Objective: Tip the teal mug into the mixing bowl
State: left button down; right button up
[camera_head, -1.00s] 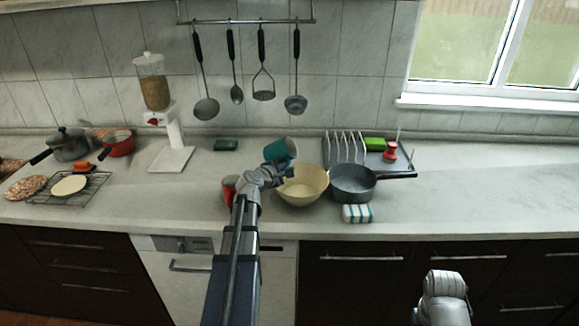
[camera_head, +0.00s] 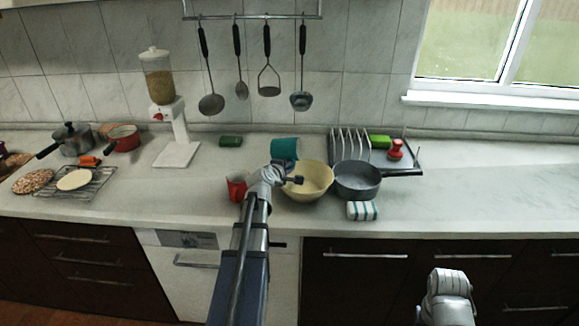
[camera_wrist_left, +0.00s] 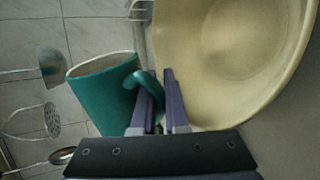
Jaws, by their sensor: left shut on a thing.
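The teal mug (camera_head: 285,149) is held in the air above the back left rim of the cream mixing bowl (camera_head: 318,181). It lies tipped on its side, roughly level, its mouth toward the right of the head view. In the left wrist view the mug (camera_wrist_left: 105,98) hangs by its handle at my left gripper (camera_wrist_left: 163,95), whose fingers are shut on the handle. The bowl (camera_wrist_left: 235,60) fills the upper right there, its inside visible. I see nothing pouring, and the mug's contents are hidden. My right gripper's fingers do not show; only my right arm appears at the bottom.
A red cup (camera_head: 236,188) stands left of the bowl, close to my left arm. A dish rack (camera_head: 350,146) is behind. The counter at right is clear.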

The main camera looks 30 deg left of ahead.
pick_arm(q)
jog(key=shift+w+d+f+m, duration=0.1)
jog(key=shift+d+f+m, duration=0.2)
jog(key=shift+f, duration=0.05)
jog(key=shift+s+a+r+m+g+y+p, duration=0.1)
jog(key=shift+a+r+m+g+y+p, duration=0.2)
jog(key=shift+r+m+y, duration=0.35)
jog(key=shift+s+a+r+m+g+y+p, duration=0.1)
jog(key=shift+a+r+m+g+y+p, duration=0.2)
jog(key=shift+m+y, duration=0.65)
jog(key=shift+a+f+m+y+b, duration=0.25)
jog(key=shift+f+m+b, duration=0.2)
jog(key=shift+m+b, duration=0.25)
jog(key=shift+r+m+y, duration=0.5)
jog(key=shift+m+y, duration=0.05)
jog(key=shift+m, duration=0.15)
